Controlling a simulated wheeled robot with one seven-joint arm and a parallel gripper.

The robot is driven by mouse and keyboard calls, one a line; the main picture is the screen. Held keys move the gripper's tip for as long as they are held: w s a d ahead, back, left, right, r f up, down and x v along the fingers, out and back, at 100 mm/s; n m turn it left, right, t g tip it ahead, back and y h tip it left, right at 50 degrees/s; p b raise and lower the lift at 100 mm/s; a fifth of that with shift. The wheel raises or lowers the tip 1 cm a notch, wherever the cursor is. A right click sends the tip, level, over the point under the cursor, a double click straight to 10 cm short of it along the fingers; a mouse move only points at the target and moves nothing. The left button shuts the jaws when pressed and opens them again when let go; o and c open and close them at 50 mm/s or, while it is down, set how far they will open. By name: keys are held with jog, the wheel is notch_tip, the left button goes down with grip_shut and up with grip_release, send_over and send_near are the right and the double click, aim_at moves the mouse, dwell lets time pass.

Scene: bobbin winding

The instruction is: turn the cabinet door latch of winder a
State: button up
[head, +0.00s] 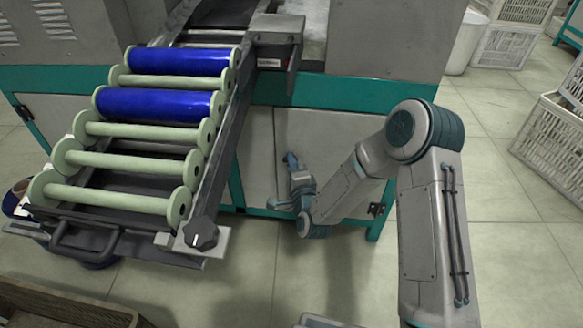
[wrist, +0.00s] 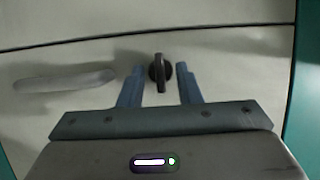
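The cabinet door (head: 330,150) of the winder is a pale panel framed in teal, and it looks closed. In the wrist view the door (wrist: 60,110) fills most of the picture. The latch (wrist: 158,72) is a small dark knob, its grip upright. My gripper (wrist: 160,78) is open, with one blue-grey finger on each side of the latch and a visible gap on both sides. In the head view my gripper (head: 288,160) is at the door, and the latch is hidden or too small to make out.
A pale recessed handle (wrist: 65,80) is left of the latch. A sloping rack (head: 110,215) with green bobbins, some wound blue (head: 160,104), stands left of my arm.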

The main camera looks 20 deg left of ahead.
jog(key=c, duration=0.6)
jog(key=shift+r+n, duration=0.1)
jog(key=shift+n, duration=0.2)
jog(key=shift+c, duration=0.2)
jog(key=shift+r+n+g+h+p, duration=0.2)
jog(key=shift+n+p, duration=0.15)
jog(key=shift+n, duration=0.25)
jog(key=shift+r+n+g+h+p, duration=0.1)
jog(key=shift+n+g+h+p, duration=0.15)
jog(key=shift+n, duration=0.35)
jog(key=n+h, duration=0.1)
jog(key=n+g+p, duration=0.1)
jog(key=n, duration=0.1)
jog(key=shift+a+r+n+h, duration=0.1)
jog(key=shift+a+n+h, duration=0.05)
jog(key=shift+n+h, duration=0.2)
jog(key=n+h+p, duration=0.1)
jog(key=n, duration=0.1)
jog(key=n+h+p, duration=0.1)
jog(key=shift+a+r+n, duration=0.2)
jog(key=shift+n, duration=0.15)
jog(key=shift+n+h+p, duration=0.8)
jog(key=shift+p, duration=0.2)
jog(key=shift+a+f+n+h+p, duration=0.1)
jog(key=shift+n+h+p, duration=0.3)
jog(key=shift+n+p, duration=0.3)
